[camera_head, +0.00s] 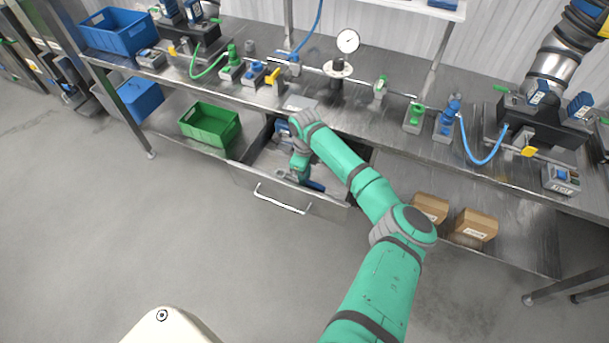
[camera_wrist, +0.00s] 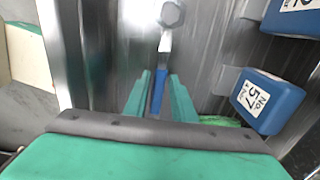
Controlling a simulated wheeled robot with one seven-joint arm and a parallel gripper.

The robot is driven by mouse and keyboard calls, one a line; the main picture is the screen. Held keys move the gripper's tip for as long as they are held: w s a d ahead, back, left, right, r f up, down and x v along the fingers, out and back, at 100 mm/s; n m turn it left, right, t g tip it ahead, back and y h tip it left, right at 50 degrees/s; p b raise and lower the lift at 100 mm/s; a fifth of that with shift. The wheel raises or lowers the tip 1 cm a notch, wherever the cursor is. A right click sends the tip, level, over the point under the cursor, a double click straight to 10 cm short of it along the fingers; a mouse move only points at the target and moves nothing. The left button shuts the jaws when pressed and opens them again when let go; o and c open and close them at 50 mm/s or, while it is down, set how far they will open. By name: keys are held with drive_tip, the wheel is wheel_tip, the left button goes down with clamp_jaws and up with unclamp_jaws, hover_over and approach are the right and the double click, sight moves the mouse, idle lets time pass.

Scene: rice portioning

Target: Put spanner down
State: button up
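The spanner has a metal shaft and ring-shaped head and a blue handle (camera_wrist: 158,92). In the wrist view it lies lengthwise ahead of my gripper (camera_wrist: 160,76), with the handle between the two green fingers. Narrow gaps show between the fingers and the handle, so my gripper looks open around it. The spanner appears to rest on the metal floor of the open drawer (camera_head: 240,178). In the head view my gripper (camera_head: 299,168) reaches down into this drawer, and a blue handle (camera_head: 313,186) shows beside it. The near end of the spanner is hidden by my gripper.
Blue blocks, one labelled 57 (camera_wrist: 268,102), sit to the right inside the drawer in the wrist view. Drawer walls enclose my gripper. The workbench (camera_head: 270,98) overhangs behind. A green crate (camera_head: 209,124) stands left, cardboard boxes (camera_head: 474,226) right. The floor in front is clear.

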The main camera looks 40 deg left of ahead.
drive_tip(key=shift+o, duration=0.7)
drive_tip(key=shift+r, duration=0.15)
wheel_tip(320, 180, up, 12)
drive_tip(key=shift+w+d, duration=0.1)
